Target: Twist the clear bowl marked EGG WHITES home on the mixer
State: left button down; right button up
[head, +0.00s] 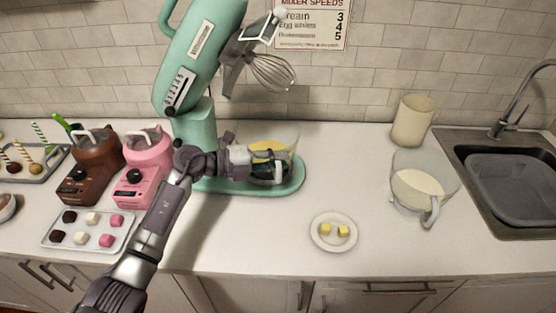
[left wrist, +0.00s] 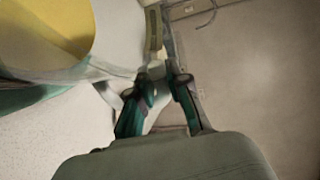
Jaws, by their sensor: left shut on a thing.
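A clear bowl (head: 289,137) with yellow contents stands on the base (head: 295,178) of the green mixer (head: 197,75). No EGG WHITES marking on it can be read. The mixer head is tilted up, with the whisk (head: 271,72) above the bowl. My left gripper (head: 276,169) is in front of the bowl and hides its lower part. In the left wrist view the bowl (left wrist: 75,70) fills the upper left. There my left gripper (left wrist: 158,92) is shut on the bowl's pale handle (left wrist: 158,87). Whether the bowl is locked in the base cannot be told. My right gripper is out of view.
A second clear bowl (head: 424,184) with pale contents and a handle stands at right, near the sink (head: 510,185). A plate (head: 333,245) with yellow cubes lies in front. Pink (head: 146,170) and brown (head: 92,168) small mixers and a sweets tray (head: 120,236) are left.

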pick_arm(q)
jog(key=shift+s+a+f+m+g+b, duration=0.1)
jog(key=shift+a+f+m+g+b, duration=0.1)
jog(key=shift+a+m+g+b, duration=0.35)
jog(key=shift+r+g+b, duration=0.1)
jog(key=shift+g+b, duration=0.15)
jog(key=shift+b, duration=0.2)
jog(key=shift+s, duration=0.1)
jog(key=shift+a+m+g+h+b, duration=0.4)
jog(key=shift+a+m+g+b, duration=0.5)
jog(key=shift+b, duration=0.55)
jog(key=shift+d, duration=0.2)
